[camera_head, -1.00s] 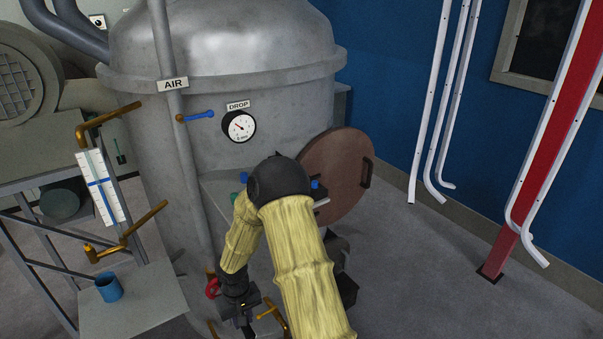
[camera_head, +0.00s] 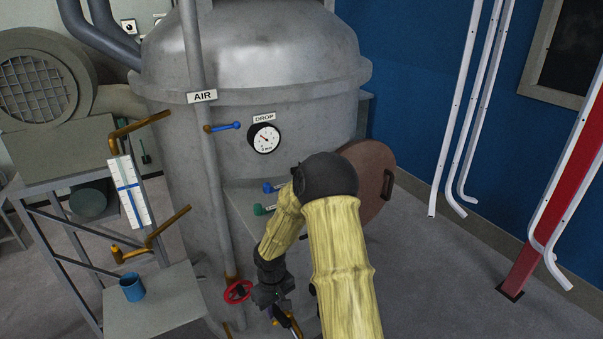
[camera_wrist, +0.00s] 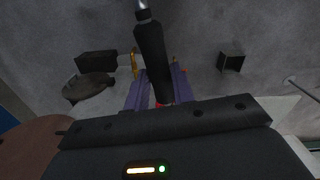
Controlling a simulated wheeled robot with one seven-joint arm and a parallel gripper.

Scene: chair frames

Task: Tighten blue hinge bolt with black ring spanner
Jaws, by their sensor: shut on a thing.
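My gripper (camera_wrist: 160,95) is shut on a black handle (camera_wrist: 154,55) with a grey metal end. It appears to be the black ring spanner, but no ring shows. In the head view my gripper (camera_head: 275,300) is low in front of the tank, its fingertips hard to make out. A small blue piece (camera_head: 275,187) and a green one (camera_head: 263,209) stick out beside the tank's side plate, left of my elbow. I cannot tell whether the blue piece is the hinge bolt. My arm covers part of the round brown door (camera_head: 382,170) and its hinge area.
A grey tank (camera_head: 262,60) fills the middle, with a blue lever (camera_head: 225,126) and a gauge (camera_head: 264,138). A red handwheel (camera_head: 237,291) is close left of my gripper. A blue cup (camera_head: 132,287) stands on a low shelf (camera_head: 165,312).

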